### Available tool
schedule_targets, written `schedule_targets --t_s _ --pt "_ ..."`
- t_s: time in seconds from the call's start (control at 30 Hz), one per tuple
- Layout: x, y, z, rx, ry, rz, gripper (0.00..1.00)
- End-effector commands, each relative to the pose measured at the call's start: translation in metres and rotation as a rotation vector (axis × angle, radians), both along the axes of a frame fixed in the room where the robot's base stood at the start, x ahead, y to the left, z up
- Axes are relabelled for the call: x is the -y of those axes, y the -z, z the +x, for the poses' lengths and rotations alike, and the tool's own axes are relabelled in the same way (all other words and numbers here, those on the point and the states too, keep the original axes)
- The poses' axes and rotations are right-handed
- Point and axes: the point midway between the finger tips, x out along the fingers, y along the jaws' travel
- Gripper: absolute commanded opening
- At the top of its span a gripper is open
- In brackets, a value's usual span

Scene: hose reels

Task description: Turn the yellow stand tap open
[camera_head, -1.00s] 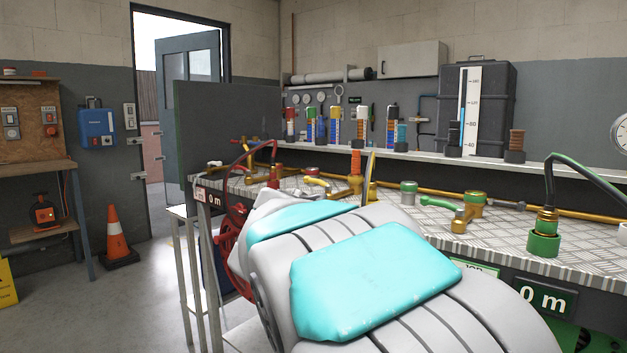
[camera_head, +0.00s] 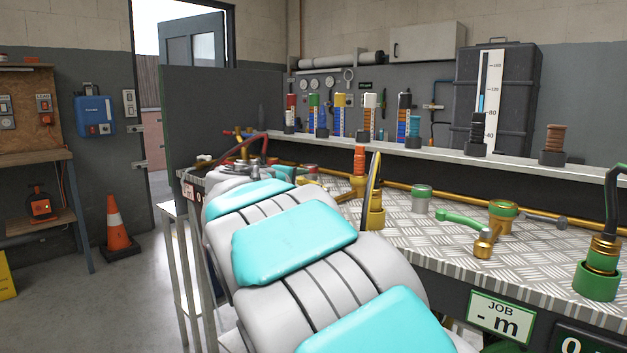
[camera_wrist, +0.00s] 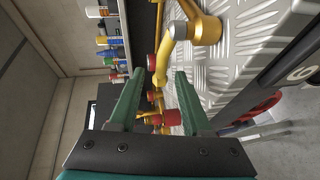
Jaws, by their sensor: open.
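The yellow stand tap (camera_wrist: 186,22) shows in the wrist view as a bent yellow lever beside a brass body, at the top over the tread-plate bench. My gripper (camera_wrist: 161,75) is open, its two green fingers spread apart with nothing held between them. The tap's lower bend lies just beyond the fingertips, apart from them as far as I can tell. In the head view my grey and teal arm reaches over the bench and hides the gripper and the yellow lever.
The bench (camera_head: 440,238) carries a green-levered tap (camera_head: 462,220), a green hose coupling (camera_head: 598,275) and a yellow upright coupling (camera_head: 375,205). A brass pipe runs along its back, below a shelf (camera_head: 330,145) of coloured bottles. An orange cone (camera_head: 119,228) stands on the floor at left.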

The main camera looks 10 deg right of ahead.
Motion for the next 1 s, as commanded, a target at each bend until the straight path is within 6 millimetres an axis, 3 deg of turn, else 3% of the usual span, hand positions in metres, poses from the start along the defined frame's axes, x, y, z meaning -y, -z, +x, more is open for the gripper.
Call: schedule_targets --t_s 0.4,0.8,1.0 --pt "0.031 0.012 0.049 -0.005 0.003 0.002 0.48" --pt "0.034 0.014 0.056 -0.003 0.002 0.001 0.48" --pt "0.034 0.013 0.056 -0.003 0.002 0.001 0.27"
